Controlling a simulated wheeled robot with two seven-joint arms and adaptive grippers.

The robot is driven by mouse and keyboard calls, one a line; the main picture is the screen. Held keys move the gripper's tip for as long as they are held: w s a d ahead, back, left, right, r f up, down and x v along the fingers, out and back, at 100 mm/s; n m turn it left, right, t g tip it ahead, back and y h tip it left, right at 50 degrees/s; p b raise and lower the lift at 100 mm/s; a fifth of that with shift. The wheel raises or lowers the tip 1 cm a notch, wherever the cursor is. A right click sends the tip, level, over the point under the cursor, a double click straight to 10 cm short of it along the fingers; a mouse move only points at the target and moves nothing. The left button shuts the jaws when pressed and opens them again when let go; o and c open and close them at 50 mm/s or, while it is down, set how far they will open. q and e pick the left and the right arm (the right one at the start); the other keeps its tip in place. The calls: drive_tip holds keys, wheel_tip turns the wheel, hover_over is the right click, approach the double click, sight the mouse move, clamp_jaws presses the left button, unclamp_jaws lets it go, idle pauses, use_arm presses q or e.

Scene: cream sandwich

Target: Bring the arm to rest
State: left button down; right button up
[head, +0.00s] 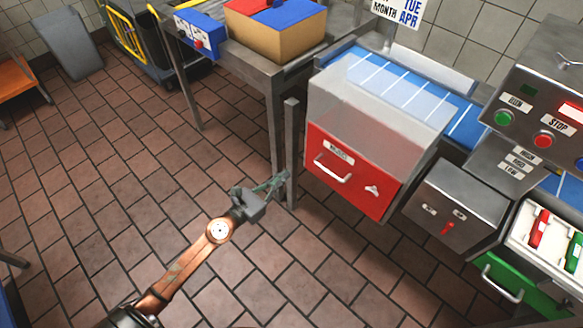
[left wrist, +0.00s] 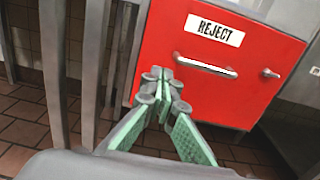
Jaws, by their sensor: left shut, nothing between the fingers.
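My left arm reaches in from the bottom left of the head view, and its gripper (head: 279,182) hangs over the tiled floor beside a grey metal post. The gripper also shows in the left wrist view (left wrist: 166,85), with its fingertips together and nothing between them. In that view the fingers point toward the red reject bin front, and I cannot tell how far apart they are. My right gripper is in neither view.
The red reject bin (head: 352,174) has a clear upper box (head: 377,109). A grey post (head: 291,150) stands close to my left gripper. A metal table (head: 262,82) carries a cardboard box (head: 281,37). Control panels (head: 545,120) stand at the right.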

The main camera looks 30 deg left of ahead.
use_arm(q)
drive_tip(key=shift+s+a, duration=0.2)
drive_tip(key=shift+s, duration=0.3)
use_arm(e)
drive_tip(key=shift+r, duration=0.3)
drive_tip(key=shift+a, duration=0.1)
